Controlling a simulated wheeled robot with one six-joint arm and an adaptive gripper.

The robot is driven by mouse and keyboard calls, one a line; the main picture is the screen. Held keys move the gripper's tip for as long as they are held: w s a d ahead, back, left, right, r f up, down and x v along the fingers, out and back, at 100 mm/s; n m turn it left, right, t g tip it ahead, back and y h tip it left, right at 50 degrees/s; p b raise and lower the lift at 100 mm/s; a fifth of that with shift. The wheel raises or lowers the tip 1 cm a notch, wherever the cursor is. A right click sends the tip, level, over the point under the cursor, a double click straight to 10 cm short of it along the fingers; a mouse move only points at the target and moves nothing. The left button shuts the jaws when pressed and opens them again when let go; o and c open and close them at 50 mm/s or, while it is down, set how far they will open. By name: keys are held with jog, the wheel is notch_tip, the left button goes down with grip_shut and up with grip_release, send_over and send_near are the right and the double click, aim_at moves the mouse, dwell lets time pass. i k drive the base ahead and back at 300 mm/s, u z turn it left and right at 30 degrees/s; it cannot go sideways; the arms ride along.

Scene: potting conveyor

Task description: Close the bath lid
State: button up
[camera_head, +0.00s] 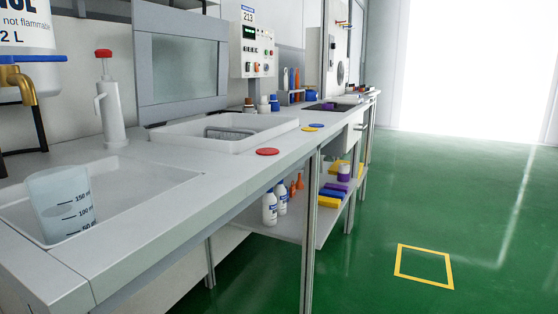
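A grey-framed panel with a clear greenish pane, which looks like the bath lid (180,68), stands nearly upright at the back of the bench. In front of it is the white rectangular bath (270,137), with its top uncovered. A metal wire rack or handle (228,132) shows inside the bath. My gripper is not in view.
A sink basin with a graduated beaker (62,205) is at near left, below a brass tap (22,85). A white bottle with a red top (110,105) stands left of the lid. Red (267,151) and blue (288,126) discs lie by the bath. Green floor (470,200) is open at right.

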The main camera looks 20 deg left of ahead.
aim_at(148, 19)
jog(key=u, duration=0.1)
jog(key=i, duration=0.95)
jog(key=u, duration=1.15)
